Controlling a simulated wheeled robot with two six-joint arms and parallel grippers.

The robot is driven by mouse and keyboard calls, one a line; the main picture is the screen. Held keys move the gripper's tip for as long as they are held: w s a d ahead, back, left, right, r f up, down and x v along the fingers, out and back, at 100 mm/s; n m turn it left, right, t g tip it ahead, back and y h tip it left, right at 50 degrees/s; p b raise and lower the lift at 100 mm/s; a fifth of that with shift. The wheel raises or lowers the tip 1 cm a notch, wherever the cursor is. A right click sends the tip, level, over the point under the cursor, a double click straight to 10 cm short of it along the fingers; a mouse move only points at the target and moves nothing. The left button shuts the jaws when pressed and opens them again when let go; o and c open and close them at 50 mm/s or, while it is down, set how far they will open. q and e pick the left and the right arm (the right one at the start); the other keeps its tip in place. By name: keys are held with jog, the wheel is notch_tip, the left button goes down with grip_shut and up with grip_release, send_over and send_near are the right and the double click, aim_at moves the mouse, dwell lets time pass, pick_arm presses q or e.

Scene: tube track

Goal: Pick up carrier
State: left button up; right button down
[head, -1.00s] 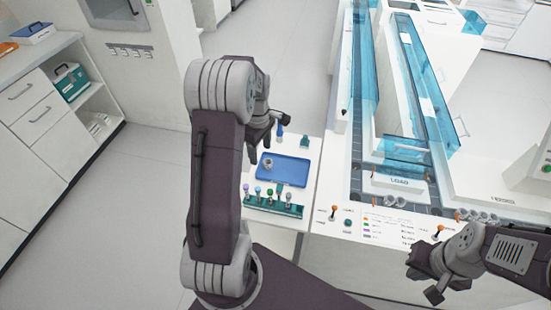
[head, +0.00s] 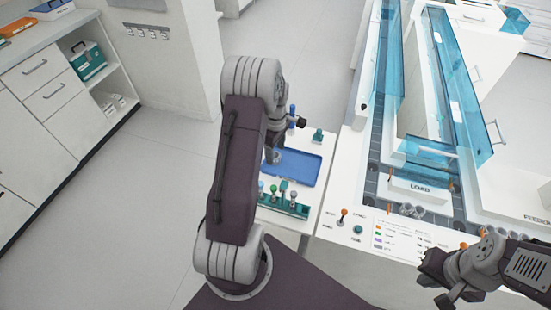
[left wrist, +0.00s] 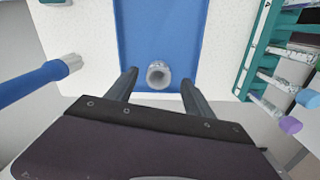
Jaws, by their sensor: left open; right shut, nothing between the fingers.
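The carrier, a small grey round cup-like puck with a hollow middle (left wrist: 158,74), stands on a blue tray (head: 304,168). The tray also fills the middle of the left wrist view (left wrist: 183,25). My left gripper (left wrist: 158,80) is open, with one finger on each side of the carrier and gaps on both sides. I cannot tell how far the fingers are above the tray. In the head view the left gripper (head: 275,141) is over the tray's left part and largely covers the carrier. My right gripper (head: 436,284) is shut and empty at the lower right.
A teal rack (head: 285,202) with several capped tubes stands in front of the tray; it also shows in the left wrist view (left wrist: 247,58). A blue cylinder (left wrist: 40,80) is left of the gripper. The track with clear blue covers (head: 468,110) is to the right.

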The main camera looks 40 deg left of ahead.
aim_at(275, 155)
pick_arm(q)
notch_tip(275, 155, down, 3)
jog(key=shift+w+a, duration=0.1)
jog(key=shift+w, duration=0.05)
jog(key=c, duration=1.1)
jog(key=shift+r, duration=0.1)
notch_tip(275, 155, up, 4)
jog(key=shift+r, duration=0.25)
jog(key=shift+o, duration=0.2)
jog(key=s+d+r, duration=0.4)
jog(key=d+r, duration=0.2)
jog(key=d, duration=0.4)
jog(key=shift+s+d+r, duration=0.2)
jog(key=shift+s+d, duration=0.15)
jog(key=shift+s, duration=0.05)
notch_tip(275, 155, up, 5)
jog(key=p, duration=0.5)
